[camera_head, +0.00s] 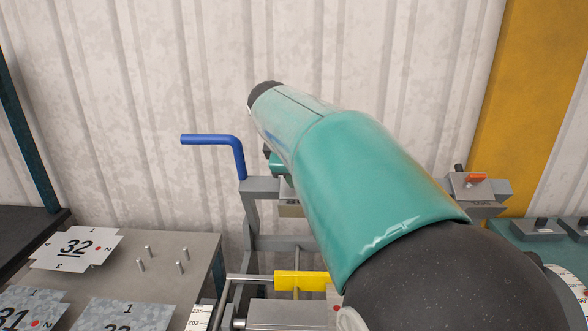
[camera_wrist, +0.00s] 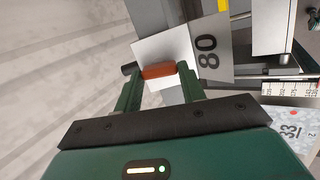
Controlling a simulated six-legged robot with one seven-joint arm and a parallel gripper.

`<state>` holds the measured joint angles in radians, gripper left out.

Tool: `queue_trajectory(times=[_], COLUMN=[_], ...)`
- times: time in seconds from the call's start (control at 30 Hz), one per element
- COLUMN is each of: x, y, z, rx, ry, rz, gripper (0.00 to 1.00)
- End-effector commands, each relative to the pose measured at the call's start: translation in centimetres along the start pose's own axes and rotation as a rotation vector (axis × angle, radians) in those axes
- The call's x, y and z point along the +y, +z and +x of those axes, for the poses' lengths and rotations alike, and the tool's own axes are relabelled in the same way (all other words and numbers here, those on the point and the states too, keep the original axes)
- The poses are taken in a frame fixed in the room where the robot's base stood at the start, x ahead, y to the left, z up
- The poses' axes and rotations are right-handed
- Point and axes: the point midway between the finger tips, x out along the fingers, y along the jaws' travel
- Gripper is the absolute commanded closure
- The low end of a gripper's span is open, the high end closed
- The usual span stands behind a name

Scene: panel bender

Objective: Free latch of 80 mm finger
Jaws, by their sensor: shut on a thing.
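In the wrist view, the orange-red latch (camera_wrist: 158,71) sits between the two green fingertips of my gripper (camera_wrist: 157,80). The gripper is shut on the latch. A short dark stub shows at the latch's left end. In the head view, my green arm covers the latch and most of the gripper. Whether the latch is turned or still locked cannot be told.
A blue crank handle (camera_head: 222,143) rises left of my arm. Another orange latch (camera_head: 476,177) sits on a grey block at right. A yellow block (camera_head: 299,281) is on the rail below. A grey table (camera_head: 190,246) at lower left holds numbered plates (camera_head: 76,248) and several pins.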

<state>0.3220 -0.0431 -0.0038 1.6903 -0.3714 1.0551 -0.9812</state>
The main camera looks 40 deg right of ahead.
Motion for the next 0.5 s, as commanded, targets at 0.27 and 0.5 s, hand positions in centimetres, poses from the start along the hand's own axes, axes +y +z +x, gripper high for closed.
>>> queue_trajectory(times=[0.27, 0.5], x=[-0.05, -0.07], y=[-0.01, 0.00], z=[-0.04, -0.02], rx=[0.001, 0.001], ry=[0.018, 0.022], rz=[-0.102, -0.124], gripper=[0.83, 0.83])
